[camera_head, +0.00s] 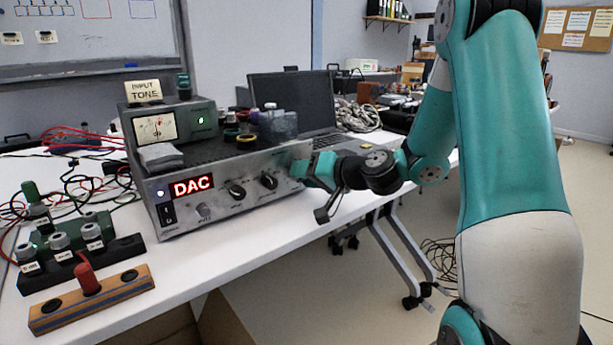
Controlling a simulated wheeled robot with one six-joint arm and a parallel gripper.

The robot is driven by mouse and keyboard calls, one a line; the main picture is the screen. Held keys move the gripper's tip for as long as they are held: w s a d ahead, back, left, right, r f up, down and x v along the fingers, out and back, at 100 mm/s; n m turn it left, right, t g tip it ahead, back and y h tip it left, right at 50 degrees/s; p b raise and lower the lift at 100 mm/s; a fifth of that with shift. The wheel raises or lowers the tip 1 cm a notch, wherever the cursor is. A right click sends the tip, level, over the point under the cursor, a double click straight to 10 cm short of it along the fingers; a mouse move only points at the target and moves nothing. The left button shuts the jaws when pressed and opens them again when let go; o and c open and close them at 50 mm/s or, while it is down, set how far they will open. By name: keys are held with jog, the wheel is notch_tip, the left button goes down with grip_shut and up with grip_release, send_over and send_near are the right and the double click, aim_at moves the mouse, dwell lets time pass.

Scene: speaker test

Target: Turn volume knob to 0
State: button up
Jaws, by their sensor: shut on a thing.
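The silver amplifier (222,207) stands on the white table, with a red lit display (192,187) reading "DAC". Two dark knobs, a left one (237,192) and a right one (269,181), and a small silver knob (204,211) show on its front panel. My gripper (303,171) reaches in from the right and is shut at the right end of this panel, on what appears to be the volume knob. The fingers and wrist hide most of that knob, so its pointer and setting cannot be read.
A meter box (168,123) with an "INPUT TONE" card (145,91) and small bottles sit on the amplifier. A laptop (292,103) is behind. Switch blocks, a wooden block (92,300) with a red peg, and cables fill the table's left. The front table strip is clear.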

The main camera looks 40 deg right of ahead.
jog(key=o, duration=0.9)
jog(key=shift+s+d, duration=0.1)
jog(key=shift+b+v, duration=1.6)
jog(key=shift+v, duration=7.05)
